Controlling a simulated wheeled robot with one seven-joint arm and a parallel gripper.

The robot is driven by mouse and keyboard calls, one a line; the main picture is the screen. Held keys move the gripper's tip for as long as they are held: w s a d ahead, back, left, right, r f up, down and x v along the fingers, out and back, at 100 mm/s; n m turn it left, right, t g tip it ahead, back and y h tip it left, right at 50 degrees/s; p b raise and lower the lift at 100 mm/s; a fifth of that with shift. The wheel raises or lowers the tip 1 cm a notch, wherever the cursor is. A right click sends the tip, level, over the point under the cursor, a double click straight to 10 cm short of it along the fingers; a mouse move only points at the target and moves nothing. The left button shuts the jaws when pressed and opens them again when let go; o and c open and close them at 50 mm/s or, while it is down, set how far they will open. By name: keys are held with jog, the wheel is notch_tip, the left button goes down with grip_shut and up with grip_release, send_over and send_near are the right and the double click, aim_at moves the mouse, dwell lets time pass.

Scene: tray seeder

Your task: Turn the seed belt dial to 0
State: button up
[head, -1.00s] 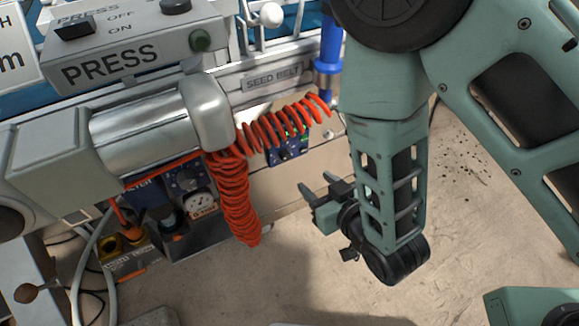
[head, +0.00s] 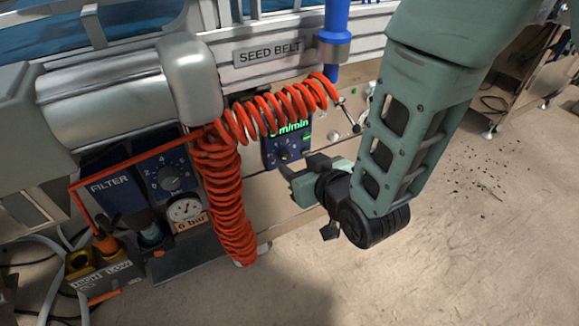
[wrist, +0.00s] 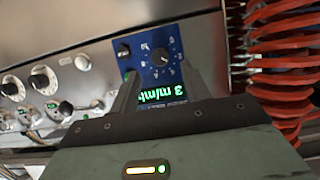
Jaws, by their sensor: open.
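The seed belt dial is a small dark knob (head: 284,155) on a blue panel (head: 270,154) below the SEED BELT sign (head: 268,52). In the wrist view the knob (wrist: 160,57) has a white pointer and white scale marks, too small to read surely. The panel's green display (wrist: 163,92) appears upside down and seems to read 3 m/min. My gripper (head: 291,172) is open, in front of the panel. In the wrist view its fingers (wrist: 160,76) point towards the panel, the knob showing just beyond and between their tips. I cannot tell any contact.
A red coiled hose (head: 222,190) hangs left of the panel and arches over its top; it is at the right in the wrist view. A blue filter unit (head: 120,188) with a dial and gauge (head: 185,209) is further left. Other knobs (wrist: 40,82) sit left in the wrist view.

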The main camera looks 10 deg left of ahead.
aim_at(287, 158)
jog(key=b+x, duration=0.1)
jog(key=x, duration=0.4)
jog(key=c, duration=1)
